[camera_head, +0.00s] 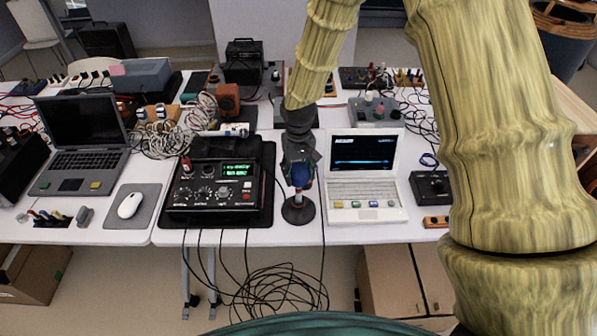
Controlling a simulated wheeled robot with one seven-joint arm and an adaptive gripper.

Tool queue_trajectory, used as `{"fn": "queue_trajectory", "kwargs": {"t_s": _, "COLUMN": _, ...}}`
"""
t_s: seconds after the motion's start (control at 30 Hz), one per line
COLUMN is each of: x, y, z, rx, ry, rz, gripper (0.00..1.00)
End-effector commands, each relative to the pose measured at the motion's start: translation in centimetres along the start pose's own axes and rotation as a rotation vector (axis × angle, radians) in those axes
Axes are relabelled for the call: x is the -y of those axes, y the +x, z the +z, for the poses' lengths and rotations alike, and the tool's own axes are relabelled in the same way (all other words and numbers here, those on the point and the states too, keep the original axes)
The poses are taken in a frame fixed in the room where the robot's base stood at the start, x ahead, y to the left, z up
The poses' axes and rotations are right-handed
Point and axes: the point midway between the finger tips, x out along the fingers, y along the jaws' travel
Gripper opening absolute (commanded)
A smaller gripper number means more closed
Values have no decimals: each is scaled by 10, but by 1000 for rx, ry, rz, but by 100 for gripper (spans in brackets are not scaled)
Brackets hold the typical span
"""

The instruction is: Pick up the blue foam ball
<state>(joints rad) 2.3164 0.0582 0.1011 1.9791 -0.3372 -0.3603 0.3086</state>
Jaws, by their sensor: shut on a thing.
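A blue foam ball (301,175) is in the middle of the head view, over the white table. My gripper (301,168) points down and is shut on the ball. The gripper covers the ball's upper part. A round black base (298,210) shows just below the ball. I cannot tell whether the ball touches it.
A black mixer with a green display (217,190) stands close left of my gripper. A white laptop (364,175) is open close to its right. A grey laptop (82,145) and white mouse (130,205) are farther left. Cables (268,287) hang below the table edge.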

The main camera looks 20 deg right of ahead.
Motion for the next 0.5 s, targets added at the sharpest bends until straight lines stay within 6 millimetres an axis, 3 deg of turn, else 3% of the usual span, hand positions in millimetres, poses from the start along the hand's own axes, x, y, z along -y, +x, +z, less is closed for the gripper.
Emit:
{"fn": "queue_trajectory", "kwargs": {"t_s": 0.27, "x": 0, "y": -5, "z": -1, "rx": -2, "ry": 1, "rz": 0, "gripper": 40}}
{"fn": "queue_trajectory", "kwargs": {"t_s": 0.5, "x": 0, "y": -31, "z": -1, "rx": -3, "ry": 1, "rz": 0, "gripper": 40}}
